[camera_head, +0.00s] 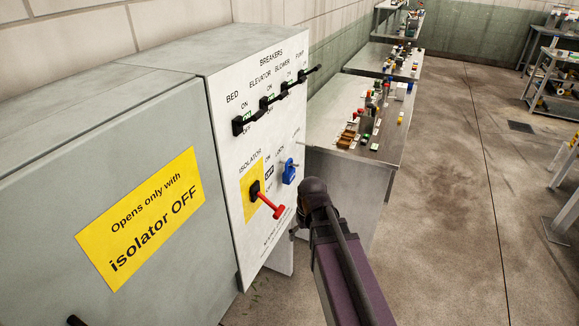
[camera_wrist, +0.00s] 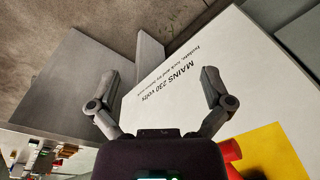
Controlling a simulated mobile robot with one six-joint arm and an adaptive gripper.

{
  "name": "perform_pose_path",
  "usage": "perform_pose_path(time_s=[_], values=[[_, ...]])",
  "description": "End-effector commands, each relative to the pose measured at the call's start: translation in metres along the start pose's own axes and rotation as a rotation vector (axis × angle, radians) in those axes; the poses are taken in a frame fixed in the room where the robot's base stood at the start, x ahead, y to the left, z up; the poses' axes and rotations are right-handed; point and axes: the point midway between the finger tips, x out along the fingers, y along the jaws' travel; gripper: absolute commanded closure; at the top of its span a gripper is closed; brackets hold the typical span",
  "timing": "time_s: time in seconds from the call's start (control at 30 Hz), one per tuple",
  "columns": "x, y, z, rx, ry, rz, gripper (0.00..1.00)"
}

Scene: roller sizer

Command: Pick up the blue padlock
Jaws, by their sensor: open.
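The blue padlock (camera_head: 289,172) hangs on the white front panel, right of the yellow isolator plate (camera_head: 253,187). It is not visible in the wrist view. My arm reaches up from the bottom of the head view, with its end just below and right of the padlock; the fingers are hidden there. In the wrist view my gripper (camera_wrist: 166,82) has its two fingers spread wide, with nothing between them but the lower panel marked "MAINS 230 volts". The isolator's red handle (camera_head: 271,206) points down and right, close to my wrist.
Black breaker levers (camera_head: 275,99) stick out along the panel's upper part. A grey cabinet (camera_head: 60,190) with a yellow notice stands at the left. A metal bench (camera_head: 330,130) with small parts stands behind my gripper.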

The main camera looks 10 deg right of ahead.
Motion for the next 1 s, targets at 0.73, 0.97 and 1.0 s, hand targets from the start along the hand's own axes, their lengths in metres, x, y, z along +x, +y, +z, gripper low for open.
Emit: perform_pose_path(time_s=[0.73,0.97,1.0], values=[[-0.156,0.037,-0.167,-0.446,0.226,-0.084,0.0],[-0.185,0.048,-0.2,-0.542,0.283,-0.083,0.0],[-0.188,0.049,-0.203,-0.553,0.289,-0.083,0.0]])
